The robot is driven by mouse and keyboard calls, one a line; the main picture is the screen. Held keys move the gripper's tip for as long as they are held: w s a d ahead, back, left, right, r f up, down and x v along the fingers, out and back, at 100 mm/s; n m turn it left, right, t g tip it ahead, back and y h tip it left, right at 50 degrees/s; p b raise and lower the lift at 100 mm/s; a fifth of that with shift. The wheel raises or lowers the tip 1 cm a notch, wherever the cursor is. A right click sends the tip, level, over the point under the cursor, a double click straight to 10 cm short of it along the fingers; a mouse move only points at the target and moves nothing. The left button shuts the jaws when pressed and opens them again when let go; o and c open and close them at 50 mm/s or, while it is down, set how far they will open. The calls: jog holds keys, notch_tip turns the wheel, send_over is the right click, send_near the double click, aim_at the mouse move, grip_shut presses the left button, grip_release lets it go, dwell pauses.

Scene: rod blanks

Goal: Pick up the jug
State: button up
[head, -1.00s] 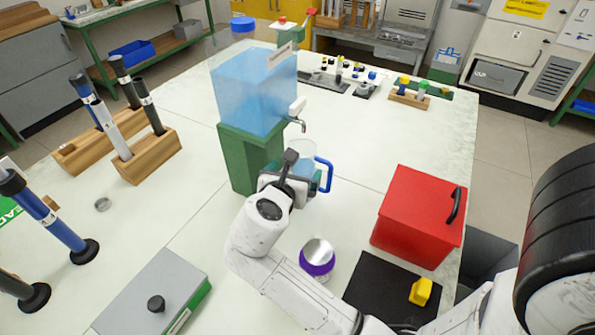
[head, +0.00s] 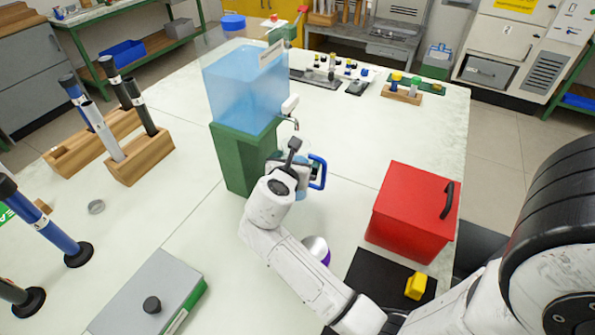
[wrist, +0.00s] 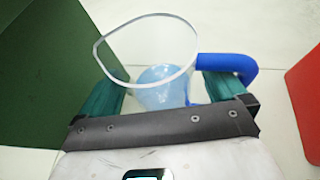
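The jug (head: 318,173) is clear with a blue handle on its right, and stands upright on the table below the tap of the water dispenser. My gripper (head: 290,170) is at the jug and hides most of its body in the head view. In the wrist view, the jug (wrist: 150,50) holds bluish water and sits between the two teal fingers of my gripper (wrist: 165,95). The fingers are wide apart, one on each side of it. The handle is beside the right finger. I cannot tell whether either finger touches the jug.
The green dispenser stand (head: 243,160) with its blue tank (head: 243,88) is close on the left. A red box (head: 410,210) stands to the right. A purple-banded round item (head: 318,248) is partly behind my arm. A black mat (head: 375,275) holds a yellow block (head: 415,286).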

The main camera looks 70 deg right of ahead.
jog(key=c, duration=1.3)
jog(key=shift+c, duration=0.2)
jog(key=shift+r, duration=0.15)
